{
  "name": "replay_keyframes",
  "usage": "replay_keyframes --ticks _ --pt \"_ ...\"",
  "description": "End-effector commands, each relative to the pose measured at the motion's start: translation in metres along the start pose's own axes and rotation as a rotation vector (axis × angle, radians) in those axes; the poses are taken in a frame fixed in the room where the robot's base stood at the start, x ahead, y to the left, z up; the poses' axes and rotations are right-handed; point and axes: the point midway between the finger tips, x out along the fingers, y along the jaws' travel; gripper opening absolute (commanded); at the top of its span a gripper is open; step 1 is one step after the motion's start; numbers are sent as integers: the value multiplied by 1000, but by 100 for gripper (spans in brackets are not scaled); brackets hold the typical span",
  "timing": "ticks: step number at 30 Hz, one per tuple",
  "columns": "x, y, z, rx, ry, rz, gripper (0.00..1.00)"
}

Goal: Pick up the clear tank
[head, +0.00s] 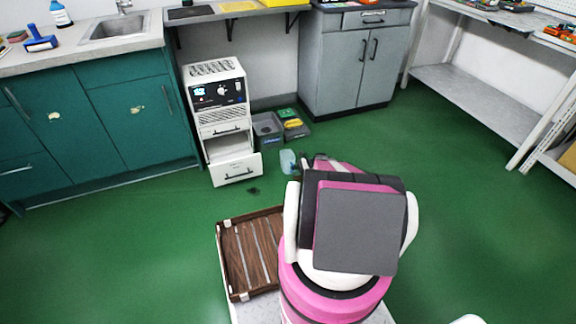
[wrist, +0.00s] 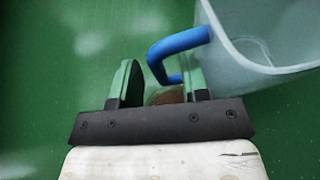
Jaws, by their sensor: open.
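The clear tank (wrist: 265,30) is see-through and pale, with a blue handle (wrist: 178,43). In the wrist view it fills the upper right. My gripper (wrist: 160,72) is open, its two green-padded fingers apart. The handle's bend lies in front of the gap between the fingers, towards the right finger; I cannot tell whether they touch. In the head view the tank (head: 288,161) stands on the green floor, just left of the far end of my arm, which mostly hides my gripper.
A white cabinet unit (head: 216,105) with its lower drawer pulled out stands left of the tank. Grey bins (head: 268,129) are behind it. A brown slatted wooden tray (head: 248,255) lies nearer, beside my body. Open green floor (head: 470,200) lies to the right.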

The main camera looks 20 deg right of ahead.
Motion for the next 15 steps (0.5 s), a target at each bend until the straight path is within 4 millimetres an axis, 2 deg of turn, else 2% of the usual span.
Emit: replay_keyframes --ticks 3,9,10,13,15 --pt "11 0 0 0 0 1 42" --pt "12 0 0 0 0 0 42" --pt "12 0 0 0 0 0 35" --pt "12 0 0 1 0 0 3" --pt "12 0 0 0 0 0 0"
